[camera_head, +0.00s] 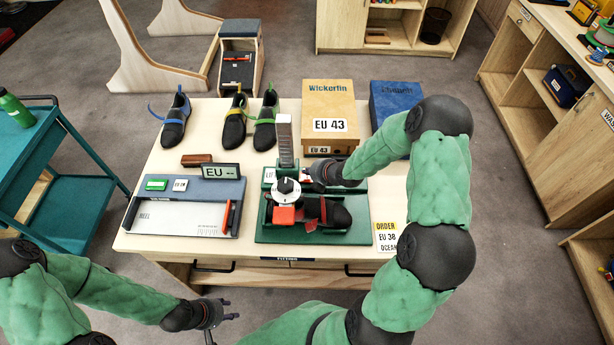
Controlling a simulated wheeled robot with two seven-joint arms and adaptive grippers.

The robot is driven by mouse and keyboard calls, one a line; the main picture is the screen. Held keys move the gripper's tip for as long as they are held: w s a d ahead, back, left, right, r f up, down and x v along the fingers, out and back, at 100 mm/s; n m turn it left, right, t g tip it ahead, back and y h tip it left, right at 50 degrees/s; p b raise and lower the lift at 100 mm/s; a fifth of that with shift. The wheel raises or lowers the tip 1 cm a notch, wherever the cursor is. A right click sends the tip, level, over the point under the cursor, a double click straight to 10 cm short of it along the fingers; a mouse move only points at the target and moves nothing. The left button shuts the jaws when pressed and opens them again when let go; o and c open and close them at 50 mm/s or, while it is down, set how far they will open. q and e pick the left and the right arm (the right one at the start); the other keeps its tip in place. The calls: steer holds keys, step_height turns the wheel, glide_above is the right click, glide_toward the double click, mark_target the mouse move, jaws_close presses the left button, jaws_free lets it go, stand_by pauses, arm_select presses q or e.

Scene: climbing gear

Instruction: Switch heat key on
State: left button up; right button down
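A green machine base (262,236) stands at the front right of the table, with a tall grey post (284,135) behind. A white round dial with a black knob (286,187) sits on it, and a red block (284,216) is just below the dial. A dark shoe with red parts (333,214) lies in the machine. No key labelled heat is readable. My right gripper (309,178) is at the right of the dial, close to it; contact and its fingers are unclear. My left gripper (229,309) is in front of the table, empty, with its fingertips apart.
A grey measuring board (180,218) with an EU display (220,171) is at the left. Several shoes (235,125) and two boxes (328,104) stand at the back. An order card (387,235) lies at the front right. A teal cart (60,190) is left of the table.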

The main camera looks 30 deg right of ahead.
mark_target(309, 178)
steer(key=shift+r+p, duration=1.5)
steer(key=shift+r, duration=1.35)
